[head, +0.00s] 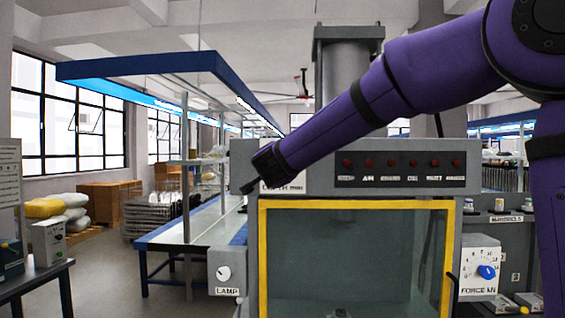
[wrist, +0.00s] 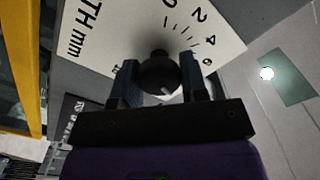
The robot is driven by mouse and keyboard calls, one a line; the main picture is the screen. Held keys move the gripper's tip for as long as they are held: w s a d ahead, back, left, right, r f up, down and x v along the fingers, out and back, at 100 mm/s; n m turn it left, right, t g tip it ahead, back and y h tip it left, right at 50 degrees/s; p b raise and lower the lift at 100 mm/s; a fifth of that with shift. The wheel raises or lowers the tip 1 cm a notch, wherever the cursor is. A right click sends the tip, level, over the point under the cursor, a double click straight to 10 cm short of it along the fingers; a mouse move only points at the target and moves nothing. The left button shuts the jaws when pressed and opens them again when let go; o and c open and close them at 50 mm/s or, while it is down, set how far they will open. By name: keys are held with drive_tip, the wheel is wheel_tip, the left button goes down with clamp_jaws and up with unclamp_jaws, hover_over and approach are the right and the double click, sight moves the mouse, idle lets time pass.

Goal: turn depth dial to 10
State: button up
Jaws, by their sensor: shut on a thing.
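The depth dial's black round knob (wrist: 158,70) sits on a white scale plate (wrist: 222,30) marked "TH mm" in the wrist view. The figures 0, 2, 4 and 6 show to the upper right, and a partly hidden figure sits at the left by a finger. My gripper (wrist: 159,82) has one finger on each side of the knob and is shut on it. I cannot tell for sure where the knob points. In the head view my gripper (head: 248,187) is at the machine's upper left, and my arm hides the dial and part of its label.
A yellow-framed window (head: 355,204) is below the dial. A row of red buttons (head: 413,163) runs to its right. The lamp knob (head: 224,273) is lower left, and the force dial with a blue knob (head: 487,271) is lower right. A workbench (head: 190,237) stands behind at left.

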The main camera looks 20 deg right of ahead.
drive_tip(key=shift+f+m, duration=0.1)
drive_tip(key=shift+m, duration=1.5)
drive_tip(key=o, duration=0.9)
drive_tip(key=v, duration=1)
drive_tip(key=shift+s, duration=0.4)
drive_tip(key=shift+a, duration=0.1)
